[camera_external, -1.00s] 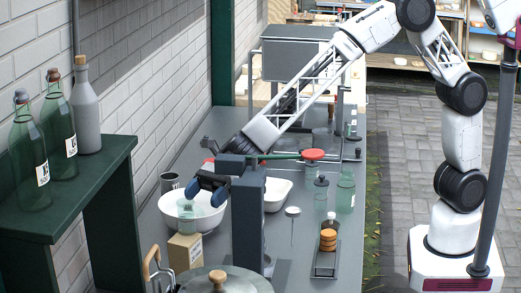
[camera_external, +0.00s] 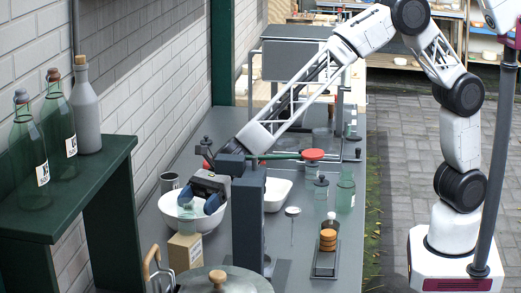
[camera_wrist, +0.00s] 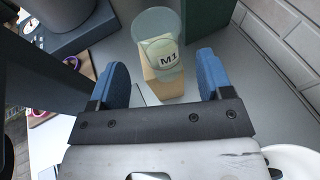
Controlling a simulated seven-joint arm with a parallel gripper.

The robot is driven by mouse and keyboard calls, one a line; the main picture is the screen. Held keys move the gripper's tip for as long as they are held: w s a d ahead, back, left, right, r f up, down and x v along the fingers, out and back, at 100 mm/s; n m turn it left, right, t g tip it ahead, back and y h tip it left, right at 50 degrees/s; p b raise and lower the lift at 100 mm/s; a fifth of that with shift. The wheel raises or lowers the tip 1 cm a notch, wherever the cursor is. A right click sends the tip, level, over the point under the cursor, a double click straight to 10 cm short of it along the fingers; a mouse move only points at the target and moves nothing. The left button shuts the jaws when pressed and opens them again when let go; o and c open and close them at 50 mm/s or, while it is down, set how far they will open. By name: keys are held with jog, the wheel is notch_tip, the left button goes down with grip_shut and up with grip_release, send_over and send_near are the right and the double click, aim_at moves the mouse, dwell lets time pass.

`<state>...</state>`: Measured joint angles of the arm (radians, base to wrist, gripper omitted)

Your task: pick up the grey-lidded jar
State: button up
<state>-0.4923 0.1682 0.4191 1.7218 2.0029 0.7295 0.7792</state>
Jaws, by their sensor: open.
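A dark-lidded jar (camera_external: 321,196) stands farther right on the bench.
The tan box (camera_external: 185,250) is close to the jar and also shows in the wrist view (camera_wrist: 167,88). A white bowl (camera_external: 168,207) is just behind. A dark post (camera_external: 247,215) rises right of my gripper. A lidded pot (camera_external: 222,281) stands at the front.

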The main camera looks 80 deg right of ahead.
aim_at(181, 206)
jog(key=shift+x, duration=2.4)
jog(key=c, duration=1.2)
jog(key=shift+o, duration=0.2)
jog(key=shift+r, duration=0.2)
jog(key=shift+r, duration=1.4)
jog(key=shift+d+r, duration=0.25)
jog(key=shift+d, duration=0.05)
jog(key=s+d, duration=0.3)
jog(key=d, duration=0.5)
jog(key=s+d, duration=0.3)
jog(key=d, duration=0.5)
jog(key=shift+s, duration=0.4)
